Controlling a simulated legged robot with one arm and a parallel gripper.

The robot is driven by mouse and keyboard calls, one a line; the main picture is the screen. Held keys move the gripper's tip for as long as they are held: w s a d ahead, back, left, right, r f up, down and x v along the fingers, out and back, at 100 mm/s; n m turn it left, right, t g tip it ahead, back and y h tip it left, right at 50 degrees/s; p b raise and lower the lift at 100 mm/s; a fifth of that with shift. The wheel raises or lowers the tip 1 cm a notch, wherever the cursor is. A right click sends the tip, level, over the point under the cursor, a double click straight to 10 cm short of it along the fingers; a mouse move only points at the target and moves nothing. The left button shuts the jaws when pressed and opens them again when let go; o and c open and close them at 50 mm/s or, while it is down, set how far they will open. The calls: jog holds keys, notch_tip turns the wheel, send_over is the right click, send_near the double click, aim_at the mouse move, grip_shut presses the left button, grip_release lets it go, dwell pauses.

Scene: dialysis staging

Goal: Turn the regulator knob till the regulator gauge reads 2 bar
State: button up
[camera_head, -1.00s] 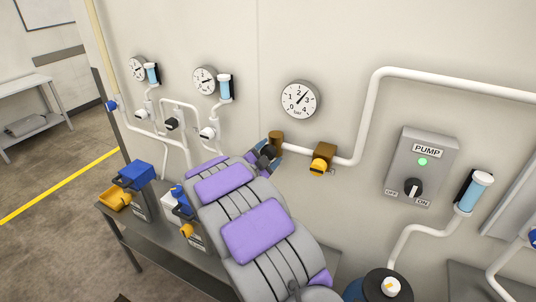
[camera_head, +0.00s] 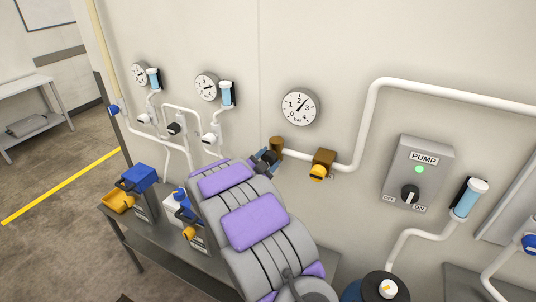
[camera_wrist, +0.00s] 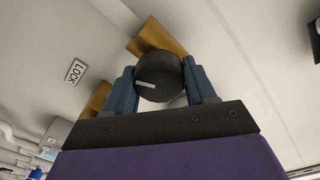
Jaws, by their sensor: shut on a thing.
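The regulator gauge (camera_head: 300,107) is a round white dial on the wall, marked 0 to 4 bar. Its thin dark needle points up and right, between 2 and 3; the exact reading is too small to tell. The regulator knob (camera_wrist: 158,76) is black and round with a white line pointing left in the wrist view. My gripper (camera_wrist: 161,88) is shut on it, one blue finger on each side. In the head view my gripper (camera_head: 266,159) is by the brass regulator body (camera_head: 276,146), below left of the gauge, and hides the knob.
A brass valve with a yellow knob (camera_head: 318,172) is on the pipe just right. A pump box (camera_head: 419,170) with a green light is farther right. Two smaller gauges (camera_head: 206,87) (camera_head: 141,74) are left. A LOCK label (camera_wrist: 75,72) is beside the knob. A bench (camera_head: 155,257) stands below.

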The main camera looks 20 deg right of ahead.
jog(key=n+p, duration=0.4)
jog(key=p, duration=0.2)
jog(key=shift+r+p, duration=0.2)
jog(key=shift+p, duration=0.2)
jog(key=n+p, duration=0.4)
jog(key=shift+a+f+n+p, duration=0.1)
jog(key=shift+f+n+p, duration=0.1)
jog(key=shift+n+p, duration=0.15)
jog(key=shift+w, duration=0.1)
jog(key=o, duration=1)
jog(key=shift+a, duration=0.1)
jog(key=v, duration=1.1)
jog(key=b+v, duration=0.1)
jog(key=v, duration=0.5)
jog(key=shift+s+a+f, duration=0.15)
jog(key=shift+s+f, duration=0.05)
jog(key=shift+f, duration=0.2)
